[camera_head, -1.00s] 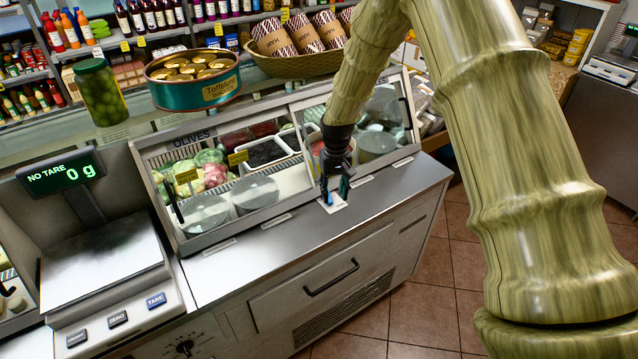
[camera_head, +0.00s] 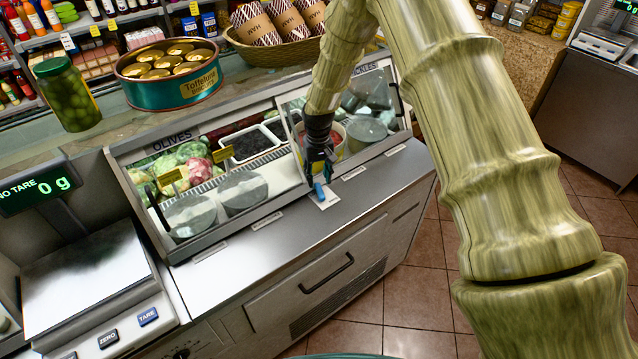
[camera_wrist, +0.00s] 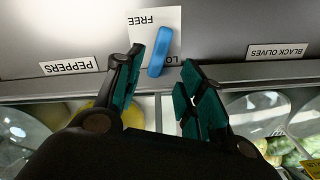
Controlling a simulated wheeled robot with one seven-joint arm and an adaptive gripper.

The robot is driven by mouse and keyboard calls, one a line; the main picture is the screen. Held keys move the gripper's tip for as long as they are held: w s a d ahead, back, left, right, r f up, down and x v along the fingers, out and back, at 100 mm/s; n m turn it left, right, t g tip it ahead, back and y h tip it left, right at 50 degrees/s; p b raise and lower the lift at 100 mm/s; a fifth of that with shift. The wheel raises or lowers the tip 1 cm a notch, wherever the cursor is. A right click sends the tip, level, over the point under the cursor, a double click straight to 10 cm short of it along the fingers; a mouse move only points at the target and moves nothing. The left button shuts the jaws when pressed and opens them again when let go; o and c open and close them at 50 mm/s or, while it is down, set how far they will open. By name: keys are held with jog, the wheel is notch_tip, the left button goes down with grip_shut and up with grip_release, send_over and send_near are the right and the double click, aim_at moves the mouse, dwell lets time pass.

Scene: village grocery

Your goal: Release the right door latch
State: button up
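The latch is a blue lever (camera_wrist: 159,52) on a white plate (camera_wrist: 168,22) marked FREE and LO…, the rest of that word being hidden. In the head view the blue lever (camera_head: 319,190) is on the counter ledge in front of the glass case. My gripper (camera_wrist: 166,72) is open, with its teal-padded fingers apart. In the wrist view the lever shows between and just beyond the fingertips, nearer the left finger. Contact cannot be told. In the head view my gripper (camera_head: 318,172) points down at the plate. The right glass door (camera_head: 368,115) is behind it.
Labels for peppers (camera_wrist: 68,66) and black olives (camera_wrist: 277,51) flank the plate. The left glass door (camera_head: 200,190) has a black handle. A scale (camera_head: 85,280) stands at left; a teal tin (camera_head: 167,83) and olive jar (camera_head: 67,95) stand above.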

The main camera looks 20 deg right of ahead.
aim_at(320, 189)
jog(key=f, duration=0.1)
jog(key=f+p, duration=0.1)
jog(key=shift+s+d+f, duration=0.2)
jog(key=shift+s+f, duration=0.05)
jog(key=shift+f, duration=0.1)
jog(key=shift+f+p, duration=0.35)
jog(key=shift+f, duration=0.7)
jog(key=shift+w, duration=0.1)
jog(key=shift+c, duration=0.4)
grip_shut()
